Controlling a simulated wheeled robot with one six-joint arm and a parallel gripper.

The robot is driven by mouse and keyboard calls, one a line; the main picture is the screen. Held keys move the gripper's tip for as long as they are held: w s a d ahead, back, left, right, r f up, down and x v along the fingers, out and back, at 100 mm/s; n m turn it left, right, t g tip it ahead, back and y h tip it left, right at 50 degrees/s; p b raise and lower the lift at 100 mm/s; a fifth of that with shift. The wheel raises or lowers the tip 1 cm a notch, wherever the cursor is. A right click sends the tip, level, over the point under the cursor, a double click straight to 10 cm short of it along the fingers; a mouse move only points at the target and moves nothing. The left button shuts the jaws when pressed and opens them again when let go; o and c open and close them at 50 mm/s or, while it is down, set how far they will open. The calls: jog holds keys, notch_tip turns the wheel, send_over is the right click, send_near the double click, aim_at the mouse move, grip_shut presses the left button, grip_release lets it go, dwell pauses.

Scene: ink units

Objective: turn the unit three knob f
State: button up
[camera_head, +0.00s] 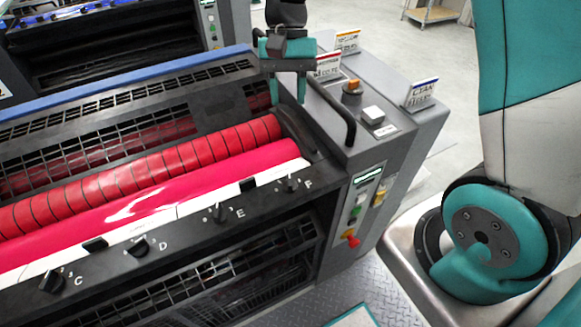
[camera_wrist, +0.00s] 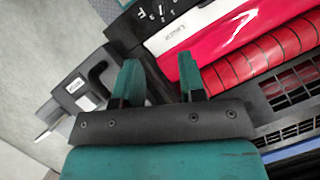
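Knob F (camera_head: 290,184) is a small black knob at the right end of the row on the dark front rail, with a white letter F beside it. Knobs E (camera_head: 219,213), D (camera_head: 138,246) and C (camera_head: 52,281) sit further left. In the wrist view, the rail's knob end (camera_wrist: 146,13) shows small at the top. My gripper (camera_head: 287,97) is at the top middle of the head view, above the far right end of the rollers and well apart from knob F. Its teal fingers (camera_wrist: 158,68) are spread with nothing between them. No unit number is readable.
A magenta ink roller (camera_head: 165,200) and a ribbed red roller (camera_head: 150,172) lie behind the rail. A black handle (camera_head: 337,108) rises from the grey side housing, near a control panel with a red button (camera_head: 351,239). Sign cards, including a red-topped one (camera_head: 328,65), stand behind.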

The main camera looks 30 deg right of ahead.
aim_at(290, 179)
jog(key=p+x, duration=0.2)
jog(key=x, duration=1.5)
jog(key=shift+f+p, duration=0.2)
jog(key=shift+p, duration=0.15)
jog(key=shift+c, duration=0.2)
jog(key=shift+s, duration=0.1)
grip_shut()
